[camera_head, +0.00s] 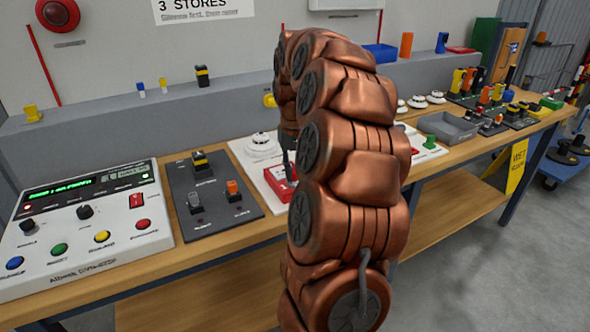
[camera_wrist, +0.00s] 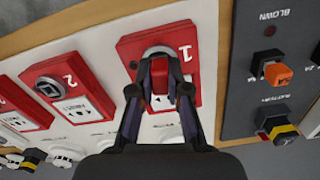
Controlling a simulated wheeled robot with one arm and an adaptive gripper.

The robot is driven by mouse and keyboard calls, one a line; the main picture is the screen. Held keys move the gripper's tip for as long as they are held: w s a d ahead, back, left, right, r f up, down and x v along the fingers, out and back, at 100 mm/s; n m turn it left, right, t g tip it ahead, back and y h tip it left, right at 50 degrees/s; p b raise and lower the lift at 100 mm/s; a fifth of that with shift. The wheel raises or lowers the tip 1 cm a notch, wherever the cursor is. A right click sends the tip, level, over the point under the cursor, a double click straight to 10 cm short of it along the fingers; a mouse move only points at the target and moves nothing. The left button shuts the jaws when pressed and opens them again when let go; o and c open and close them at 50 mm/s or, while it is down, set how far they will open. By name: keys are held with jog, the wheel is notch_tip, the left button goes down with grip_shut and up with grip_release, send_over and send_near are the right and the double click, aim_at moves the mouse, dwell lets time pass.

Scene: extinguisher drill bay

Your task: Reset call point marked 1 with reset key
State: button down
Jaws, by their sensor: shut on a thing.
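The red call point marked 1 (camera_wrist: 187,42) is on a white board, directly below my gripper (camera_wrist: 160,72) in the wrist view. Its grey round socket shows just beyond my fingertips. My gripper is shut on a small red piece (camera_wrist: 160,78), which looks like the reset key. It lines up with the socket, but I cannot tell how deep it sits. My fingers cover part of the call point's face. In the head view the red call point (camera_head: 276,186) shows beside my arm, which hides most of the board.
The red call point marked 2 (camera_wrist: 68,90) is left of call point 1, with another red call point (camera_wrist: 15,104) further left. A dark panel (camera_wrist: 240,92) with orange and black switches is to the right. The alarm control panel (camera_head: 85,228) is at the bench's left end.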

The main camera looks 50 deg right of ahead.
jog(key=shift+r+p, duration=0.85)
jog(key=shift+r, duration=1.65)
